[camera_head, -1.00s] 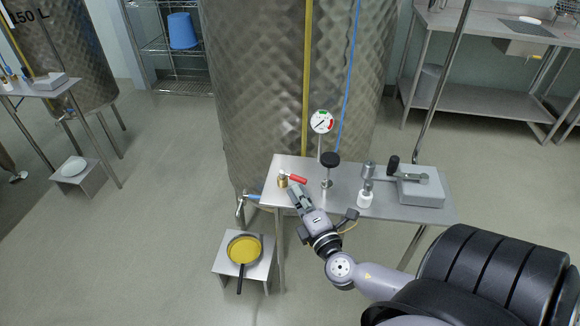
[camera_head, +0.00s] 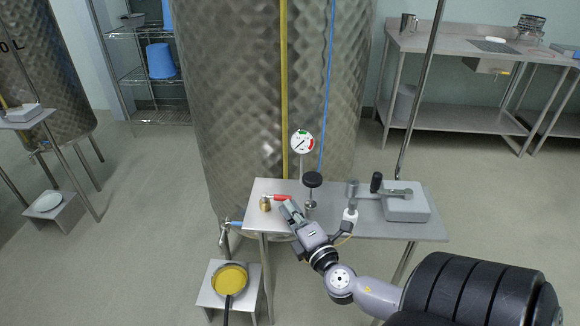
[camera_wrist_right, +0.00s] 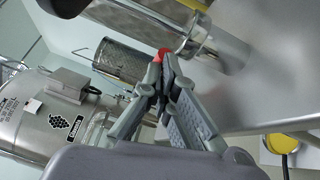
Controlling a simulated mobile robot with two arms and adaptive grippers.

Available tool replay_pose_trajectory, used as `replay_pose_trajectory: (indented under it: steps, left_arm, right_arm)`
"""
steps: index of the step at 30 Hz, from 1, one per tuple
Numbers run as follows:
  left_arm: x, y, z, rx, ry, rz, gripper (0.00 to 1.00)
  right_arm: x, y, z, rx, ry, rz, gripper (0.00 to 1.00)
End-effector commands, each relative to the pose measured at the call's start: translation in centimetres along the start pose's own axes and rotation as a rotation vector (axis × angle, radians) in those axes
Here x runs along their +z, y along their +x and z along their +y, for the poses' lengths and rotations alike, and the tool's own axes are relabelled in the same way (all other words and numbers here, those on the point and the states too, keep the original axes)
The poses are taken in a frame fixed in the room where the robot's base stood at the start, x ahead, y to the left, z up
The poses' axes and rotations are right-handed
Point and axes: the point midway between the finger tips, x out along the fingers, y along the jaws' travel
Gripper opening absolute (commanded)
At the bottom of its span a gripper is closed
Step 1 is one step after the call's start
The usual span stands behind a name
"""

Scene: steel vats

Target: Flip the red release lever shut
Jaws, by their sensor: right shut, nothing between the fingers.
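The red lever (camera_head: 281,197) sits on a small brass fitting (camera_head: 265,204) at the left end of the steel table. Its free end points right. My right gripper (camera_head: 288,207) reaches in from the lower right, shut and empty, with its fingertips close to the lever's free end. In the right wrist view the fingertips (camera_wrist_right: 165,72) meet just in front of a bit of red (camera_wrist_right: 163,53), the lever. The rest of the lever is hidden there, and I cannot tell whether they touch. My left gripper is out of view.
A dial gauge (camera_head: 302,142) and a black knob (camera_head: 313,180) stand right of the lever. A grey box (camera_head: 406,204) is farther right on the table (camera_head: 395,231). The large steel vat (camera_head: 235,100) rises behind. A pan (camera_head: 229,280) stands low at front left.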

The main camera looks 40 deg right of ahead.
Motion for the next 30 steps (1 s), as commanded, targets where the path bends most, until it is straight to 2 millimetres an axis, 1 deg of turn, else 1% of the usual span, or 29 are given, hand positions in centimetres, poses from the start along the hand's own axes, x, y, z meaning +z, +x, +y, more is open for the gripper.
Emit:
replay_pose_trajectory:
  steps: [8, 11, 14, 24, 27, 30]
  left_arm:
    - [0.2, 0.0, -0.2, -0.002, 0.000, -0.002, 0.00]
    - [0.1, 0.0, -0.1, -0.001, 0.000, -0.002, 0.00]
    - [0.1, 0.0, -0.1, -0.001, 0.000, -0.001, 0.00]
    - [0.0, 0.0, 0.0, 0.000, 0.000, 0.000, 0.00]
    - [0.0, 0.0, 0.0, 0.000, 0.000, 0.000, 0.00]
    - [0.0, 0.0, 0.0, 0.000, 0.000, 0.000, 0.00]
  right_arm:
    - [0.0, -0.1, 0.0, -0.001, 0.000, 0.000, 0.00]
    - [0.0, -0.7, -0.1, -0.003, 0.001, 0.000, 0.00]
    - [0.0, -2.1, -0.2, -0.005, 0.001, -0.001, 0.00]
    - [0.0, -8.9, -0.2, -0.006, 0.000, 0.000, 0.00]
    - [0.0, -10.4, -0.1, -0.005, -0.001, 0.000, 0.00]
    - [0.0, -11.4, -0.1, -0.003, -0.001, 0.000, 0.00]
